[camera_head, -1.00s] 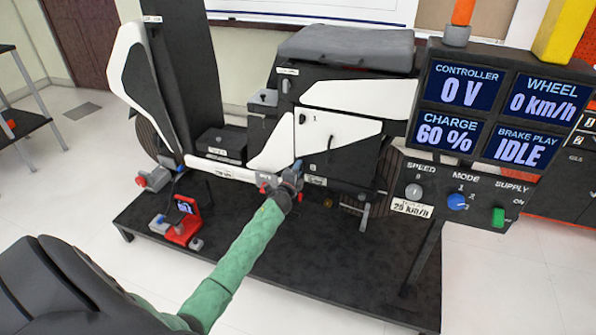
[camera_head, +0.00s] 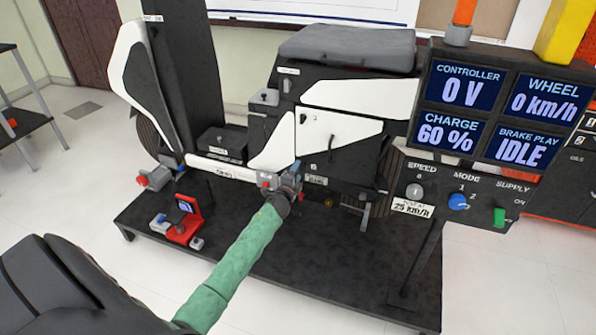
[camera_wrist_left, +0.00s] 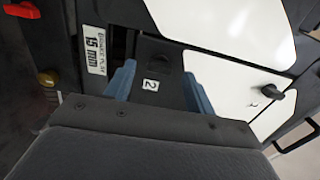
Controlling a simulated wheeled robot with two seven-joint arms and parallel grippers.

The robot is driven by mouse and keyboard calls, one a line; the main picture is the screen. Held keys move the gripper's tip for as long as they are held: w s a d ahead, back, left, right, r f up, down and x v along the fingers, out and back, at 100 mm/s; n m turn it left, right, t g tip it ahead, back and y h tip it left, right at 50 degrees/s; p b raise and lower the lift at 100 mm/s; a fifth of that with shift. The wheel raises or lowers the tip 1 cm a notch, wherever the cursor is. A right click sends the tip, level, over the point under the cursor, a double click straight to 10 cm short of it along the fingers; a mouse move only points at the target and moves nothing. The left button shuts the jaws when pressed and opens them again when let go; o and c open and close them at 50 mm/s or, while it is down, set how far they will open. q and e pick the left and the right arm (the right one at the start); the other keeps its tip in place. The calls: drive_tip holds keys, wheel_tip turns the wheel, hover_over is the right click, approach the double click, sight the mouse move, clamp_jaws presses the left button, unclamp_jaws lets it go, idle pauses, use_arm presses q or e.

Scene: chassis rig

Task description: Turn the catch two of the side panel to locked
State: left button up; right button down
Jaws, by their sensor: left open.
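The side panel (camera_head: 338,128) is white and black, on the scooter's side under the seat. My left gripper (camera_head: 291,176) is at its lower left corner and hides most of what lies behind it. In the left wrist view its blue fingertips (camera_wrist_left: 160,88) are apart, on either side of a dark plate with a "2" label. A dark round part (camera_wrist_left: 190,62), which looks like catch two, lies just beyond the label between the fingers; its turn position is unclear. I cannot tell whether the fingers touch it. Another dark catch (camera_wrist_left: 290,95) sits on the white panel. My right gripper is out of view.
A "15 mm" brake play label (camera_wrist_left: 95,52) and a brass knob (camera_wrist_left: 47,79) lie left of the fingers in the wrist view. A red stand (camera_head: 184,229) is on the black platform (camera_head: 290,262). The display console (camera_head: 500,120) stands at the right.

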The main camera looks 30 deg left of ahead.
use_arm(q)
drive_tip(key=shift+v, duration=2.8)
